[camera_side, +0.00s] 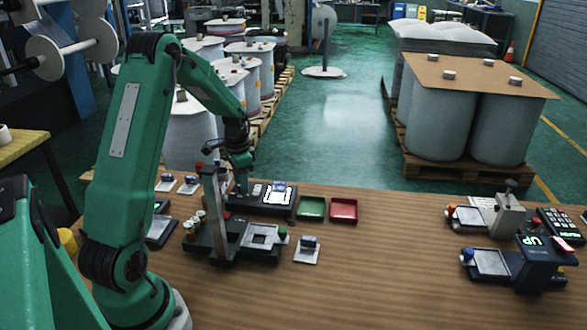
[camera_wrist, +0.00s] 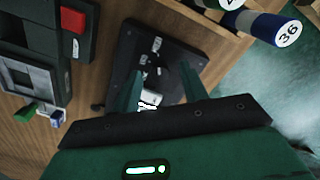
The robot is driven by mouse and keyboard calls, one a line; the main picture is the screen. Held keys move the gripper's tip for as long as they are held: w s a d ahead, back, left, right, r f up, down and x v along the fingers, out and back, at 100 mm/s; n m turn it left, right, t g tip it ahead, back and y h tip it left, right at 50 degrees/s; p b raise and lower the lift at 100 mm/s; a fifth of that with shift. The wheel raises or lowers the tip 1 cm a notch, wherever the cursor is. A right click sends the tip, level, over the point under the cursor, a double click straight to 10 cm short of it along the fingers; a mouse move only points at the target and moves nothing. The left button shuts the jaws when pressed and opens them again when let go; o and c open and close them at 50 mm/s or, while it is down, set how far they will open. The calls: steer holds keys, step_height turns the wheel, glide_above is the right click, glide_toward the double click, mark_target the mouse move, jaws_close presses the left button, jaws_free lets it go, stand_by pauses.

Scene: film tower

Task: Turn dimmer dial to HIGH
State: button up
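The dimmer panel is a dark plate (camera_wrist: 190,42) with small pale labels in the wrist view. A dark round dial (camera_wrist: 154,68) sits near its middle, between my fingers. The label text and the dial's pointer are too small to read. My gripper (camera_wrist: 161,88) is open, with one green finger on each side of the dial; I cannot tell whether either touches it. In the side view my gripper (camera_side: 241,187) points down at the left end of a dark box (camera_side: 265,208) with a bright white panel. The dial is not clear there.
Green (camera_side: 311,208) and red (camera_side: 343,210) trays stand right of the box. A dark fixture with a post (camera_side: 218,240) stands in front. Blue-and-white rolls, one marked 36 (camera_wrist: 288,34), lie near the panel. The table's middle right is bare.

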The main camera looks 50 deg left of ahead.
stand_by(0.3)
steer(key=shift+r, duration=3.9)
steer(key=shift+d+r, duration=0.1)
steer(key=s+d+r+t, duration=0.25)
steer(key=d+r, duration=0.75)
steer(key=d, duration=0.5)
steer(key=s+d+r+n+t, duration=0.1)
steer(key=s+d+r+t, duration=0.1)
steer(key=s+d, duration=1)
steer(key=shift+d+r+n+t, duration=0.25)
steer(key=shift+d+n+t, duration=0.05)
steer(key=shift+t, duration=0.25)
